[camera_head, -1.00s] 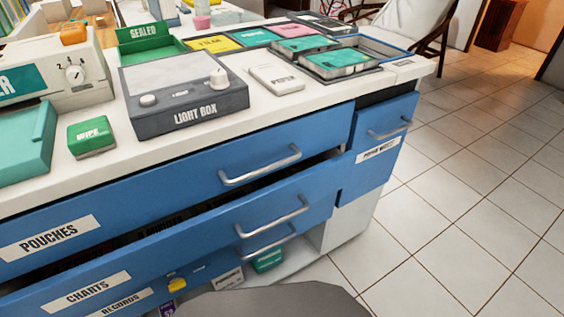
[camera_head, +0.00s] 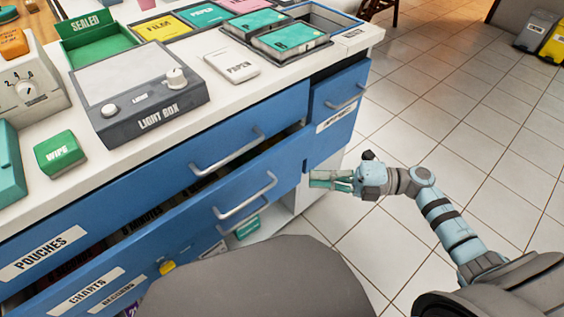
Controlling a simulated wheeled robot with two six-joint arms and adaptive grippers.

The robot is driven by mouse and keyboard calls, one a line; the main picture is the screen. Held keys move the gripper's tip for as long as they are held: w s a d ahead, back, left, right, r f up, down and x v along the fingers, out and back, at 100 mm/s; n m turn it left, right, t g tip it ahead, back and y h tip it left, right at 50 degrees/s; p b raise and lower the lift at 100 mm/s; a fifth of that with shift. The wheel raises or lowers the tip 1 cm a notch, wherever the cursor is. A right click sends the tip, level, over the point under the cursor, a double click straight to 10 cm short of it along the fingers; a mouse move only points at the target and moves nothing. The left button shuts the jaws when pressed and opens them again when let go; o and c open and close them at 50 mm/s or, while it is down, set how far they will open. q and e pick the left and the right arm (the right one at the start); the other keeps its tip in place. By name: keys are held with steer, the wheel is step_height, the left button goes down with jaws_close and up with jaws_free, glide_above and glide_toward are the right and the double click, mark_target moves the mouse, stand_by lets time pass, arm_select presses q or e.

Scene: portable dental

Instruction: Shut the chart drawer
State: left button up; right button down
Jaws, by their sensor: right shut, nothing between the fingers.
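The chart drawer (camera_head: 185,230) is the blue drawer with the CHARTS label (camera_head: 86,290), below the POUCHES drawer. It stands partly open, with a dark gap above its front showing some of its contents. Its silver bar handle (camera_head: 245,197) faces me. My right gripper (camera_head: 320,180) is shut and empty, to the right of the drawer's right end and apart from the handle. It points left, towards the cabinet. My left gripper is not in view.
The POUCHES drawer (camera_head: 150,195) is above, and a RECORDS drawer with a yellow piece (camera_head: 166,268) is below. The white counter holds a light box (camera_head: 140,95), a WIPE box (camera_head: 61,155) and trays. Tiled floor (camera_head: 450,120) is clear on the right.

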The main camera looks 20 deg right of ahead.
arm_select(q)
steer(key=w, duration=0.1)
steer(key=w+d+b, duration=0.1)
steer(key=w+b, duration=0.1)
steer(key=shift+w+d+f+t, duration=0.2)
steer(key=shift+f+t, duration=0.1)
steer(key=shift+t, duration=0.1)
arm_select(e)
steer(key=w+a, duration=0.6)
steer(key=a, duration=0.1)
steer(key=shift+w+a, duration=0.1)
